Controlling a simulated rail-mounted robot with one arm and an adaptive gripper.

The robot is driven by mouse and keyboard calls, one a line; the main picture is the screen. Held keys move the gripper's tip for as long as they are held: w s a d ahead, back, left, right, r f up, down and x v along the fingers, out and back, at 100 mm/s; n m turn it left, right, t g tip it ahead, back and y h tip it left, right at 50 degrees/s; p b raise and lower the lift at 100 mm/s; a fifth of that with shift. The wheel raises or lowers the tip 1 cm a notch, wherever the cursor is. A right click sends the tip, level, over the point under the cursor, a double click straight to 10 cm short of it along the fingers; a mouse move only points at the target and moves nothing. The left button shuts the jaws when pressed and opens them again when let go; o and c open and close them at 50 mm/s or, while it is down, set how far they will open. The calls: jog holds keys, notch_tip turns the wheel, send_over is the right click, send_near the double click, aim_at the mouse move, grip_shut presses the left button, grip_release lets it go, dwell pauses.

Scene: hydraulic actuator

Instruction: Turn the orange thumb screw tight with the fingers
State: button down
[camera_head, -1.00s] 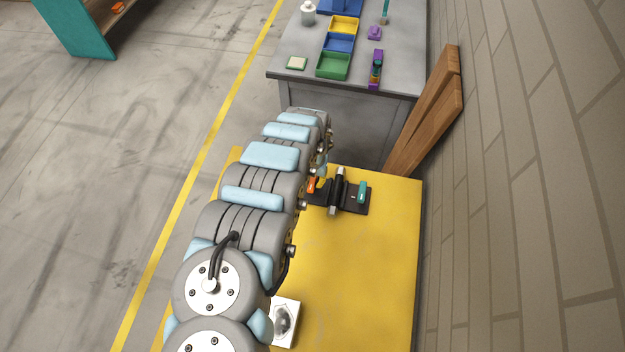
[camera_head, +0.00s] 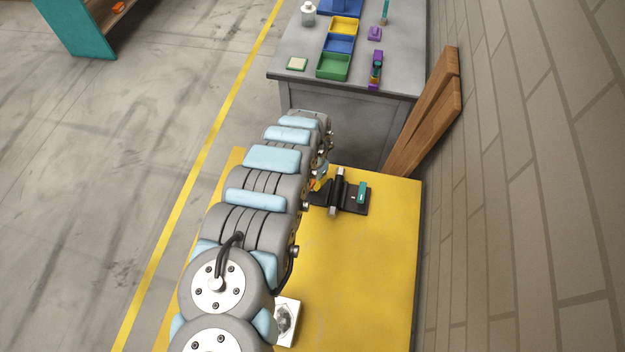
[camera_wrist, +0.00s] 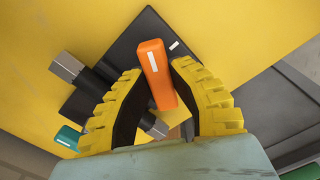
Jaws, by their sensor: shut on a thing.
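The orange thumb screw (camera_wrist: 155,68) shows in the wrist view as a long orange bar with a small white mark. It stands between the two yellow ridged fingers of my gripper (camera_wrist: 160,75), which are closed on its sides. In the head view, my gripper (camera_head: 321,179) is at the left end of the black fixture (camera_head: 352,206), and my arm hides most of the screw. The fixture carries a dark cylinder with grey metal ends (camera_head: 336,192). A teal bar (camera_head: 362,192) stands at its right side and also shows in the wrist view (camera_wrist: 68,138).
The fixture lies on a yellow table (camera_head: 370,270), mostly clear in front. A white plate with a grey part (camera_head: 286,318) lies near my arm. Behind stands a grey bench (camera_head: 410,60) with coloured bins. Wooden planks (camera_head: 425,115) lean against the right wall.

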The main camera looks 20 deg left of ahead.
aim_at(313, 181)
jog(key=m, duration=0.4)
jog(key=shift+f+m, duration=0.1)
jog(key=shift+m, duration=2.7)
jog(key=c, duration=0.9)
grip_release()
jog(key=shift+w+r, duration=0.1)
jog(key=shift+r, duration=5.95)
